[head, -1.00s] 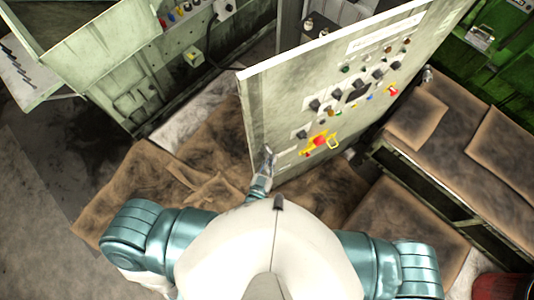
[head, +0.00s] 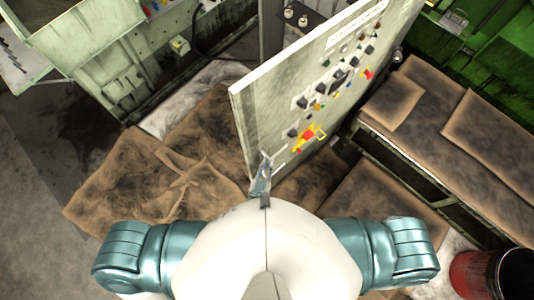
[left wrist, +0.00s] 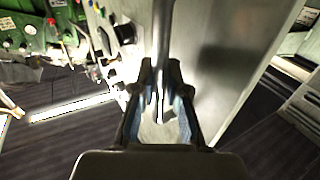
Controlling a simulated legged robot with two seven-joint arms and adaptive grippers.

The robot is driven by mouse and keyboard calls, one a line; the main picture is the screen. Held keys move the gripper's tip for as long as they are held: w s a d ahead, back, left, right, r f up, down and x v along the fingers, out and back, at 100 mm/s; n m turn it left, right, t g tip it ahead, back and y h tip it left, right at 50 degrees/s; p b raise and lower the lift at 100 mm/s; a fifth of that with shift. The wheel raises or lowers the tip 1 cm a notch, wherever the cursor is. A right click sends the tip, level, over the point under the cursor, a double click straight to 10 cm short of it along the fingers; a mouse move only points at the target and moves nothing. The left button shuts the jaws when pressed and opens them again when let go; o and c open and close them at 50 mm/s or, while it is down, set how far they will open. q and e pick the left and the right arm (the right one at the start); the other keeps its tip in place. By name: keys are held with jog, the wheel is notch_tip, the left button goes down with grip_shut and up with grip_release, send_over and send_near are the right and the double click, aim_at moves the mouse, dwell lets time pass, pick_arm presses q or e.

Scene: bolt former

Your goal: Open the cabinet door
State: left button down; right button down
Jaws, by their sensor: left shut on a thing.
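The cabinet door (head: 270,105) is a pale grey panel with buttons, knobs and a red-and-yellow switch. It stands out at an angle in front of me, away from the green machine wall. My left gripper (head: 262,165) is at the near lower corner of the door, partly hidden by my body. In the left wrist view, the gripper (left wrist: 160,95) is shut on the upright metal handle (left wrist: 165,35), which runs between its fingers close to the door face (left wrist: 205,60). My right gripper is not in view.
Brown stained mats (head: 150,180) cover the floor left of the door. A bench with brown pads (head: 485,145) stands at the right. A red barrel (head: 475,275) is at the lower right. A green machine (head: 130,65) stands at the upper left. Bare floor (head: 40,220) lies at far left.

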pick_arm(q)
jog(key=shift+w+r, duration=0.15)
jog(key=shift+r, duration=0.1)
jog(key=c, duration=1.2)
grip_release()
jog(key=shift+c, duration=0.2)
jog(key=shift+o, duration=0.3)
jog(key=shift+f, duration=0.15)
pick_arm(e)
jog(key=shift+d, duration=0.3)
pick_arm(q)
jog(key=shift+d, duration=0.1)
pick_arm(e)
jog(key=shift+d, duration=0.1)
